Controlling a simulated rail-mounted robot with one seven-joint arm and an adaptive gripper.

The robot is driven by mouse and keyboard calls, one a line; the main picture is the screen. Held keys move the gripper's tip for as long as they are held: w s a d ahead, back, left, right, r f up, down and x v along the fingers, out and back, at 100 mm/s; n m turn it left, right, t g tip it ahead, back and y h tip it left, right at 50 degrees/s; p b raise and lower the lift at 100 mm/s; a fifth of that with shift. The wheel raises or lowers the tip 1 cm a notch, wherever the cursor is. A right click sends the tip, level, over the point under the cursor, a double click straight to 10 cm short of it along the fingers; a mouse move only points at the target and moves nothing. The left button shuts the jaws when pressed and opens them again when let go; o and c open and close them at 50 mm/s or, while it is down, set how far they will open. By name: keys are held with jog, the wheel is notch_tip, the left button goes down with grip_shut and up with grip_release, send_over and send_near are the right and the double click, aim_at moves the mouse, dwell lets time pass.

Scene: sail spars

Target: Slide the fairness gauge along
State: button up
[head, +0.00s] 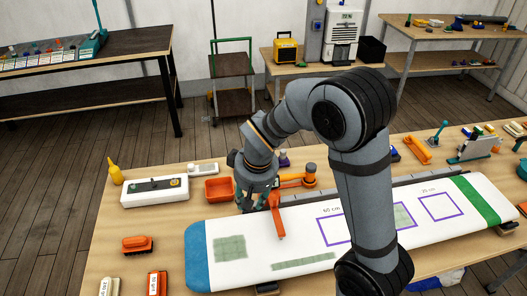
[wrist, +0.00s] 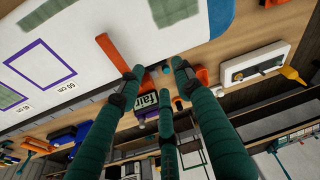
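My gripper (head: 258,203) is low at the board's far edge, just left of the gauge. In the wrist view its green fingers (wrist: 158,70) are spread around the labelled part. Whether they touch or grip it cannot be made out.
An orange clamp-like piece (head: 299,179) stands right behind the gauge. An orange bin (head: 219,189) and a white box (head: 155,190) are to the left. A grey rail (head: 413,186) runs along the board's far edge.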

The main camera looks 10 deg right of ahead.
jog(key=w+d+m+p, duration=0.2)
jog(key=w+d, duration=0.2)
jog(key=w, duration=0.2)
jog(key=m+g, duration=0.2)
jog(key=g, duration=0.1)
send_over(274, 196)
jog(key=shift+a+f+h, duration=0.1)
jog(key=shift+f+h, duration=0.3)
jog(key=shift+f, duration=0.05)
notch_tip(274, 196, down, 9)
jog(key=b, duration=0.6)
jog(key=shift+r, duration=0.45)
jog(key=shift+c, duration=0.6)
jog(key=c, duration=0.7)
jog(key=o, duration=1.1)
jog(key=shift+r, duration=0.15)
